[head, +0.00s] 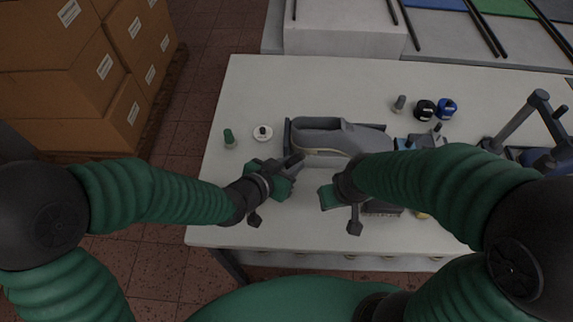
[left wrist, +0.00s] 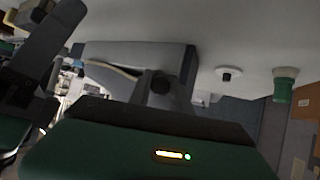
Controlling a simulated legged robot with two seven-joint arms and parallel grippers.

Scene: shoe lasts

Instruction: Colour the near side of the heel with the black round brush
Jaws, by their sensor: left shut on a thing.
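The grey shoe on its last (head: 325,135) lies along the middle of the table, its broad end to the left by a dark grey plate (head: 287,135). A cream line runs along the shoe and shows in the left wrist view too (left wrist: 115,72). My left gripper (head: 293,165) is at the near side of that left end, shut on a dark, slim thing. A round black end (left wrist: 161,83) shows in the left wrist view, in front of the grey block; I cannot tell whether it touches the shoe. My right gripper (head: 332,195) is right of the left one; its fingers are unclear.
A grey cylinder (head: 400,102), a black jar (head: 424,109) and a blue jar (head: 446,107) stand behind. A jointed stand (head: 518,115) is at the right. The front-left table is clear.

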